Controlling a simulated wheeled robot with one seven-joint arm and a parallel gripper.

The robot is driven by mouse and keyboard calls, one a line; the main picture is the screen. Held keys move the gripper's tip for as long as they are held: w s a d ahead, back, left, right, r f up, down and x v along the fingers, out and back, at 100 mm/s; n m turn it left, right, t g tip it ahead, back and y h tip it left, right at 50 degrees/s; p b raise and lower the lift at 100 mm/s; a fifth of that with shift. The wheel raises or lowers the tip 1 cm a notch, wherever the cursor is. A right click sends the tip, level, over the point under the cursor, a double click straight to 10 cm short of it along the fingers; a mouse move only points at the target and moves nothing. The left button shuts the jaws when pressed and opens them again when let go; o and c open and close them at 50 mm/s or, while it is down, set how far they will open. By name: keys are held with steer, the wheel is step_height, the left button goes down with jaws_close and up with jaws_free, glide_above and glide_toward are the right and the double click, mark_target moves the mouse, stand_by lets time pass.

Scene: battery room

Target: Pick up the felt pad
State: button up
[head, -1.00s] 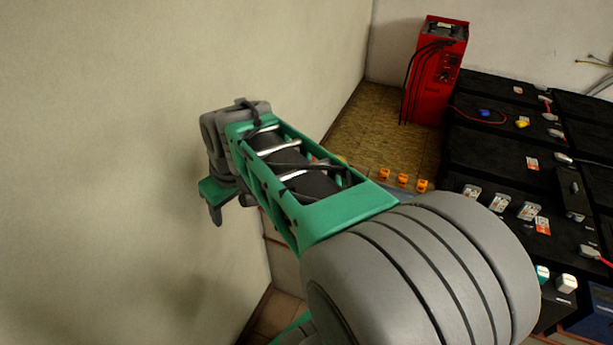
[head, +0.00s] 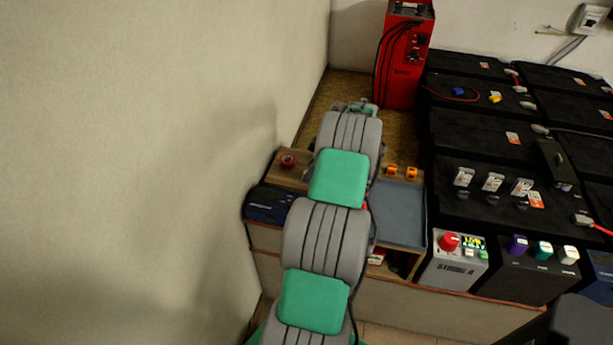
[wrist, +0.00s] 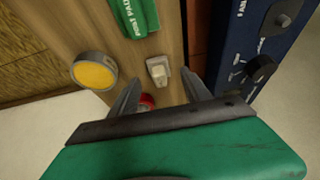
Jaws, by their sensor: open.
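In the wrist view, a green piece (wrist: 133,14) with white lettering that seems to end in "PAD" lies on the wooden top at the upper edge, partly cut off. I take it for the felt pad, but the lettering is hard to read. My gripper (wrist: 160,76) is open, its two fingers pointing toward the wooden top. The green piece lies beyond the fingertips, apart from them. A small cream block (wrist: 158,70) shows between the fingertips, with nothing gripped. In the head view my arm hides the gripper and that part of the bench.
Near the fingers are a yellow disc (wrist: 95,71), a red round piece (wrist: 147,102) and a dark blue battery (wrist: 262,45) with knobs. The head view shows a grey tray (head: 400,222), orange pieces (head: 411,173), a red charger (head: 405,60), black batteries (head: 470,135) and the wall at left.

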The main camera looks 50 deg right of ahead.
steer(key=x, duration=0.2)
steer(key=shift+w+f, duration=0.2)
steer(key=shift+f, duration=0.1)
steer(key=shift+a, duration=0.1)
jaws_close()
